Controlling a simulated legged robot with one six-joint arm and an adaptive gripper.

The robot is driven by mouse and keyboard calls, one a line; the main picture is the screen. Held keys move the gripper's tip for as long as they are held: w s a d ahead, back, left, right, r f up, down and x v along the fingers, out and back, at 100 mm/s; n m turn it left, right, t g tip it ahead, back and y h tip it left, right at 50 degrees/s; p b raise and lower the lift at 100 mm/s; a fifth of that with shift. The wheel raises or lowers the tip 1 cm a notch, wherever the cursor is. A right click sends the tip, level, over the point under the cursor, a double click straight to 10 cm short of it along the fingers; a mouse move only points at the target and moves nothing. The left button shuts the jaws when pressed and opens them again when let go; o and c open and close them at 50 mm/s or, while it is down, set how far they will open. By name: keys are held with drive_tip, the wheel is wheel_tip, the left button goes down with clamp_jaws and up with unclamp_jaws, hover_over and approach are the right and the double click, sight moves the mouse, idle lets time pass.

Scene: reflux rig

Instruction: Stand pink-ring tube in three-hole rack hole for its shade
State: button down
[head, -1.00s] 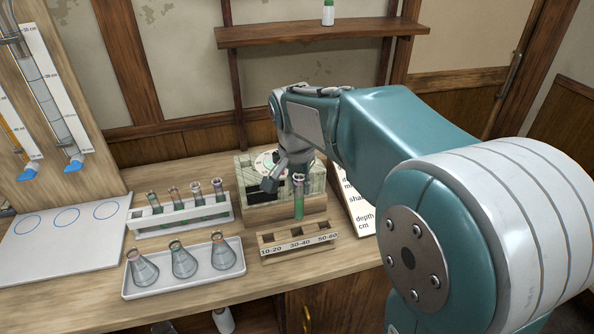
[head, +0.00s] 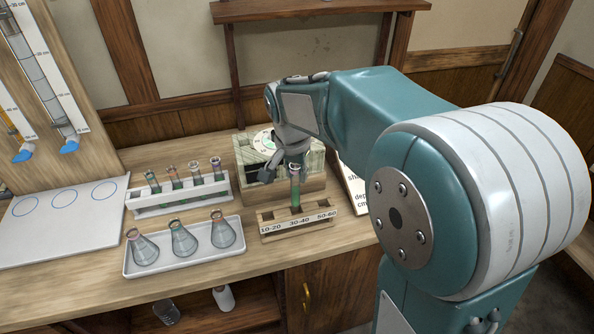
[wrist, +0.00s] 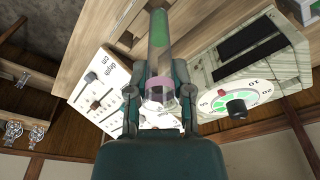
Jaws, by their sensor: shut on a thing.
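The pink-ring tube (head: 296,188), a clear tube with green liquid, stands roughly upright above the three-hole rack (head: 269,230). Its lower end is at the middle hole, labelled 30-40; I cannot tell whether it has entered it. My gripper (head: 287,168) is shut on the tube near its top. In the wrist view my gripper (wrist: 160,92) has a finger on each side of the tube by its pink ring (wrist: 159,88), and the green liquid (wrist: 158,32) shows beyond. The outer rack holes, 10-20 and 50-60, look empty.
A white rack (head: 165,208) with several tubes stands left of the gripper. A white tray (head: 185,262) with three flasks lies in front of it.

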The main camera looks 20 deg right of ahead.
sight(293, 168)
drive_tip(key=shift+f, duration=0.1)
idle(0.3)
drive_tip(key=shift+f, duration=1.65)
drive_tip(key=shift+f, duration=0.1)
wheel_tip(293, 168, down, 3)
drive_tip(key=shift+f, duration=0.15)
drive_tip(key=shift+c, duration=2.2)
unclamp_jaws()
drive_tip(key=r, duration=0.4)
drive_tip(key=s+a+r, duration=0.1)
drive_tip(key=r, duration=0.6)
drive_tip(key=shift+s+a+r, duration=0.15)
drive_tip(key=shift+r, duration=0.25)
